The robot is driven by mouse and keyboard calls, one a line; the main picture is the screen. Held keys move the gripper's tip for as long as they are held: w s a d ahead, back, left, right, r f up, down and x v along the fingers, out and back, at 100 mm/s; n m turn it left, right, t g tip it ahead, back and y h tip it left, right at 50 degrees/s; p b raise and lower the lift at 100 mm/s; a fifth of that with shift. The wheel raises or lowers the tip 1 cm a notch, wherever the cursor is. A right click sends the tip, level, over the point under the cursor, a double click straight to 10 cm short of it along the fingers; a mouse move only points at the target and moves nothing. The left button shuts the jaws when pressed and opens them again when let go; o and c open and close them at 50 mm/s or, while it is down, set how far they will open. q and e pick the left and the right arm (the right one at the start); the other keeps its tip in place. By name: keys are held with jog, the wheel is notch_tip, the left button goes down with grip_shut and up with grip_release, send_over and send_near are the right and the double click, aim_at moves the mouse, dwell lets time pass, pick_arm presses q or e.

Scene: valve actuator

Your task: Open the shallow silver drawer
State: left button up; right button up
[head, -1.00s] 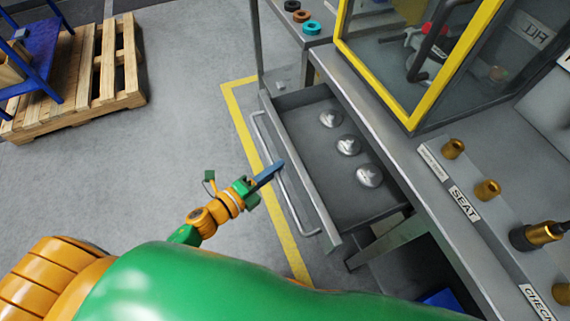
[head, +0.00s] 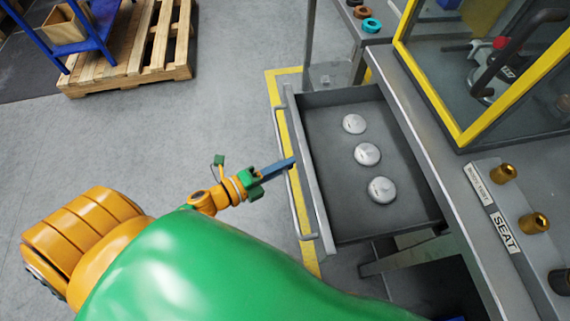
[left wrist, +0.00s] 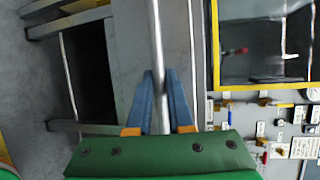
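The shallow silver drawer (head: 341,217) is pulled well out of the grey workbench, with its inside open to view. Its long bar handle (head: 304,222) runs along the front face. My left gripper (head: 292,162) is at the middle of this handle. In the left wrist view the handle bar (left wrist: 156,30) passes between the two blue fingers of the left gripper (left wrist: 160,75), which are closed around it. Three silver domed discs (head: 367,155) lie in a row in the drawer. My right gripper is out of view.
A yellow-framed clear enclosure (head: 448,121) stands on the workbench (head: 425,125). Brass fittings (head: 534,223) sit by a SEAT label. A wooden pallet (head: 160,60) and blue stand (head: 97,25) are at the upper left. The floor left of the drawer is clear.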

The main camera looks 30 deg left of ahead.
pick_arm(q)
jog(key=o, duration=0.4)
jog(key=shift+c, duration=0.2)
jog(key=v, duration=0.7)
jog(key=shift+b, duration=0.35)
jog(key=shift+a, duration=0.1)
